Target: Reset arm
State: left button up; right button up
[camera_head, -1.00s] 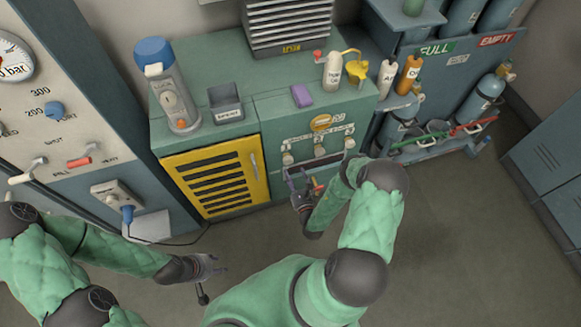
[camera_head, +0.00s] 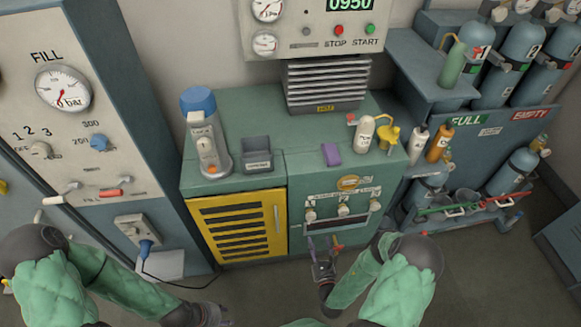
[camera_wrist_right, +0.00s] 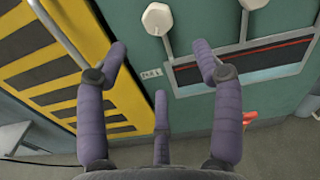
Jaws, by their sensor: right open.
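My right gripper (camera_head: 322,248) is at the end of a green-sleeved arm, low in front of the green cabinet's valve panel. In the right wrist view its purple fingers (camera_wrist_right: 160,50) are spread wide with nothing between them. The green panel with white knobs is beyond the fingers, and the yellow louvred door (camera_wrist_right: 50,65) is at the left. My left gripper (camera_head: 215,316) is low at the bottom edge of the head view, partly cut off, above the floor before the yellow door. Its jaws are too unclear to read.
The green cabinet (camera_head: 232,180) bears a blue-capped canister (camera_head: 205,140), a grey bin (camera_head: 257,158), a purple block (camera_head: 331,154) and bottles. A fill panel (camera_head: 60,150) stands at left. A cylinder rack (camera_head: 490,185) stands at right. Grey floor (camera_head: 475,285) is clear at lower right.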

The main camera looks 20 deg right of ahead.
jog(key=shift+a, duration=0.1)
jog(key=s+a+r+n+g+y, duration=0.15)
jog(key=a+n+g+y, duration=0.3)
jog(key=a+y, duration=0.5)
jog(key=s+a+r+n+g+y, duration=0.1)
jog(key=a+r+n+g+y, duration=0.15)
jog(key=a+n+y, duration=0.75)
jog(key=s+a+n+g+h, duration=0.3)
jog(key=s+a+n+g, duration=0.4)
jog(key=s+g, duration=0.6)
jog(key=s+d+n+g+h, duration=0.2)
jog(key=s+d+n+h, duration=0.2)
jog(key=s+n+h, duration=0.1)
jog(key=w+d+r+n+t+h, duration=0.2)
jog(key=w+n+t+h, duration=0.1)
jog(key=w+n+t, duration=0.2)
jog(key=shift+w+d+r+n, duration=0.25)
jog(key=shift+w+r+n, duration=0.1)
jog(key=shift+w+n, duration=0.75)
